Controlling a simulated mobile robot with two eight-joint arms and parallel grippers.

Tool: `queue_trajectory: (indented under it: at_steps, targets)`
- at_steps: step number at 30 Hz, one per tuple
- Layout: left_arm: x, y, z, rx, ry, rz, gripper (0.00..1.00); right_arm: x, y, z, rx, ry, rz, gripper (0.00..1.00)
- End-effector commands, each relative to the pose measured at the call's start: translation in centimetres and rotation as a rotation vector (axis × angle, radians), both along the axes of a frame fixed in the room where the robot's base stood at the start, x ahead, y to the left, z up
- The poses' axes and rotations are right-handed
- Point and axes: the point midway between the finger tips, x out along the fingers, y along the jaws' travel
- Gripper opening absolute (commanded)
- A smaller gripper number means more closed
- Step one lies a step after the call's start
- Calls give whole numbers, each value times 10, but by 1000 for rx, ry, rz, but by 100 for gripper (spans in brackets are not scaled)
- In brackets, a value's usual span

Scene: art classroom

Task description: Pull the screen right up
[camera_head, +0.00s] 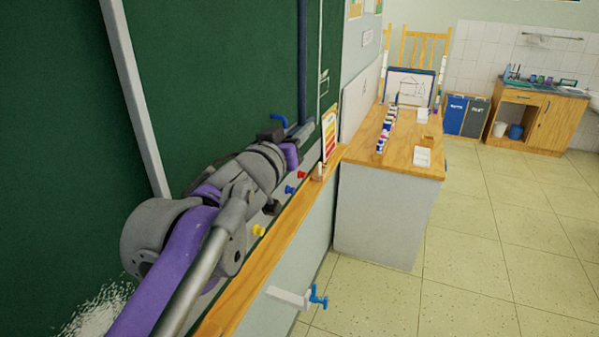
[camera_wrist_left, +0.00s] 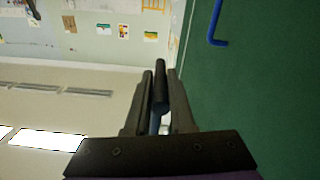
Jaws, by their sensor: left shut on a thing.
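The large green board surface (camera_head: 220,70) fills the left of the head view, with a pale vertical strip and a dark blue upright bar (camera_head: 303,60) on it. I cannot tell which part is the screen. My left gripper (camera_head: 298,137) is close against the board at the bar's lower end. In the left wrist view my left gripper (camera_wrist_left: 159,85) is shut on a dark, rounded rod (camera_wrist_left: 160,78) with a bluish lower part. A blue hook-like handle (camera_head: 280,120) is just above the gripper; it also shows in the wrist view (camera_wrist_left: 215,28). My right gripper is not in view.
A wooden ledge (camera_head: 268,250) runs below the board, with small coloured knobs above it. A blue-handled fitting (camera_head: 318,297) sticks out lower down. A desk (camera_head: 385,215) with paint bottles and paper stands beyond. The tiled floor (camera_head: 500,250) at right is clear.

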Motion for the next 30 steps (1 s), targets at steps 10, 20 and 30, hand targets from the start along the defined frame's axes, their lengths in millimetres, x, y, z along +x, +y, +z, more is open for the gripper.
queue_trajectory:
  at_steps: [10, 20, 30]
  targets:
    - [1, 0, 121, -2, 0, 2, 0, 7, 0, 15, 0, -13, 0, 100]
    - [1, 0, 183, -1, 0, 1, 0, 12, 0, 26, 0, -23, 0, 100]
    - [1, 0, 199, -2, 0, 0, 0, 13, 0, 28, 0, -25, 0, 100]
